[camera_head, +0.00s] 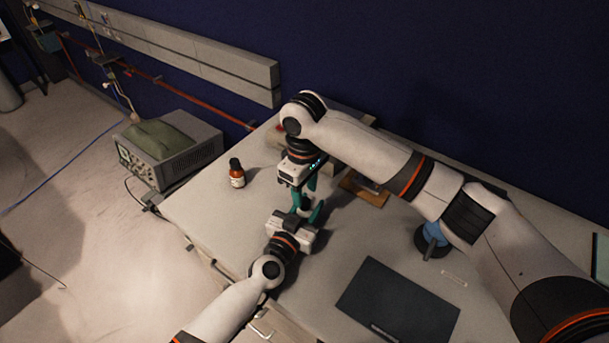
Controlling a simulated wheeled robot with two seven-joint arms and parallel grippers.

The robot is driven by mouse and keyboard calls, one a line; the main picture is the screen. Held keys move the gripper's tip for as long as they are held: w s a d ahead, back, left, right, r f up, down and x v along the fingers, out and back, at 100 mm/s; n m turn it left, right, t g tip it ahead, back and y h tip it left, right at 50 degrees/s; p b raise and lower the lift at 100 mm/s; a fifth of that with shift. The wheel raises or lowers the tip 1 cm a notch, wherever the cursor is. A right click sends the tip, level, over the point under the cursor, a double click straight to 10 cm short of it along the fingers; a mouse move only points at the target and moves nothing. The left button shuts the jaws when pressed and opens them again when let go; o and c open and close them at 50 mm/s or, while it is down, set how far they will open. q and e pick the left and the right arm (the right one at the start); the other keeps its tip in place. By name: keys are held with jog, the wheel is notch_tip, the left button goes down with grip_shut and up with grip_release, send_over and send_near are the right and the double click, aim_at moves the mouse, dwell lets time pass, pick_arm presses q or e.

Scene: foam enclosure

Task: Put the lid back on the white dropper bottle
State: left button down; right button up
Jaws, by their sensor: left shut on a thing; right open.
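My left gripper (308,211), with teal fingers, reaches in from the lower left over the table. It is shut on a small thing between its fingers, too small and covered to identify. My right gripper (306,193) comes down from above, close to the left one. It is open, and its teal fingers are near the held thing; I cannot tell if they touch it. I cannot clearly make out the white dropper bottle or its lid; the grippers cover that spot.
On the pale table (210,215) lie a dark flat pad (398,302) in front and a wooden piece (364,191) behind. A blue item on a dark round base (432,240) stands right. A boxy instrument (170,148) stands beyond the left edge. The table's left part is mostly clear.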

aim_at(304, 201)
jog(key=shift+f, duration=1.65)
grip_shut()
jog(key=shift+m, duration=1)
grip_release()
jog(key=shift+r, duration=0.1)
